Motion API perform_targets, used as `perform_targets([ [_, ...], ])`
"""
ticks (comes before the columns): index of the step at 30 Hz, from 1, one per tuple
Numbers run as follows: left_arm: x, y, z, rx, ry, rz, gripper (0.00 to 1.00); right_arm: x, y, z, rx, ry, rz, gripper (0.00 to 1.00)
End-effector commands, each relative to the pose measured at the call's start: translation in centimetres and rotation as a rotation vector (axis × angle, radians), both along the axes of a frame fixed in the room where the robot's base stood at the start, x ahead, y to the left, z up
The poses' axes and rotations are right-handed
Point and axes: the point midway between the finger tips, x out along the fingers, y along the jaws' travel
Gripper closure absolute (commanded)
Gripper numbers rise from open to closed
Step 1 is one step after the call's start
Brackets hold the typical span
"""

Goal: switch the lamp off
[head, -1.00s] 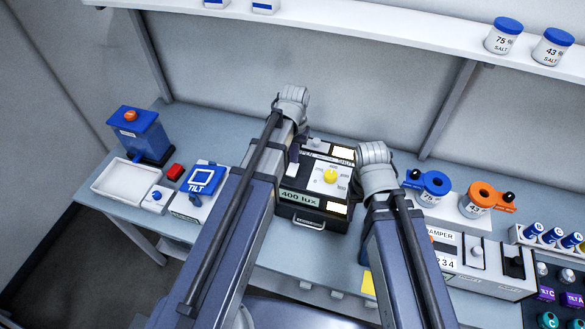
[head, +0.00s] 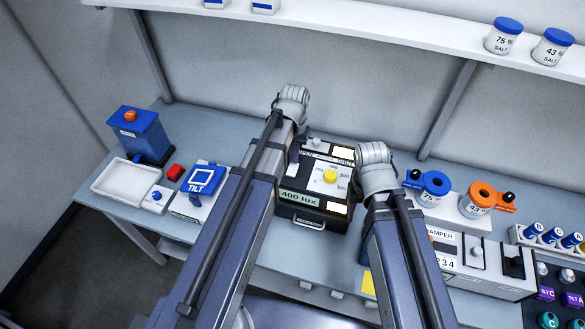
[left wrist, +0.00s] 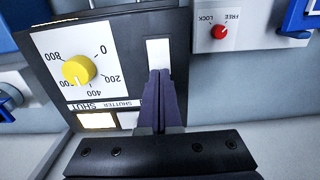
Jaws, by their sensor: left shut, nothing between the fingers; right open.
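The lamp appears to be the black box (head: 287,209) with a "400 lux" plate, in the middle of the bench. Its white dial carries a yellow knob (head: 330,175); the knob also shows in the left wrist view (left wrist: 78,70). A lit pale window (left wrist: 97,121) sits beside the word "SHUT". My left gripper (left wrist: 160,74) is shut and empty over the box panel. Its tips are at the lower end of a white strip (left wrist: 158,52) beside the dial; contact cannot be told. In the head view its finger (head: 293,154) shows partly behind my arm. My right gripper is hidden behind its arm.
To the right are blue (head: 434,184) and orange (head: 482,194) ring holders and a damper unit (head: 476,262). A shelf (head: 400,36) runs above.

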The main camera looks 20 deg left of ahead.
Motion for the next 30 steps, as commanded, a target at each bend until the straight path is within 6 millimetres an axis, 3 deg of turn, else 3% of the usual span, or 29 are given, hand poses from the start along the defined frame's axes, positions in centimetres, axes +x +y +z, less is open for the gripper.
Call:
perform_targets([
  [30,0.0,0.0,-1.3,0.000,0.000,0.000,1.00,0.0,0.0,-1.3,0.000,0.000,0.000,0.36],
])
